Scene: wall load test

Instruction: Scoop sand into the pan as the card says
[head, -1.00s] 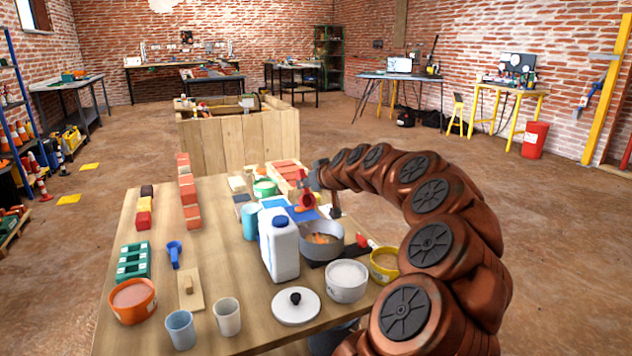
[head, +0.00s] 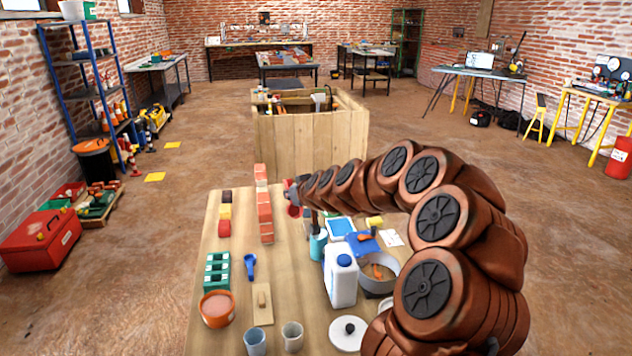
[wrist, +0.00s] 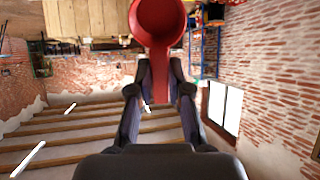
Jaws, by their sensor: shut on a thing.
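My gripper (wrist: 158,75) is shut on the handle of a red scoop (wrist: 157,18) in the wrist view. In the head view, the scoop (head: 294,211) is above the far part of the table, close to a stack of red bricks. I cannot tell whether it holds anything. The grey pan (head: 366,284) stands right of the white jug, partly hidden by my arm, with something orange inside. An orange tub (head: 217,312) of pinkish grains is at the table's front left. A white paper, possibly the card (head: 391,239), lies at the far right.
A white jug (head: 341,278) stands beside the pan. Red bricks (head: 265,215), a green block (head: 217,270), a blue scoop (head: 250,266), two cups (head: 292,337) and a white lid (head: 347,333) are on the table (head: 238,240). My arm covers its right side.

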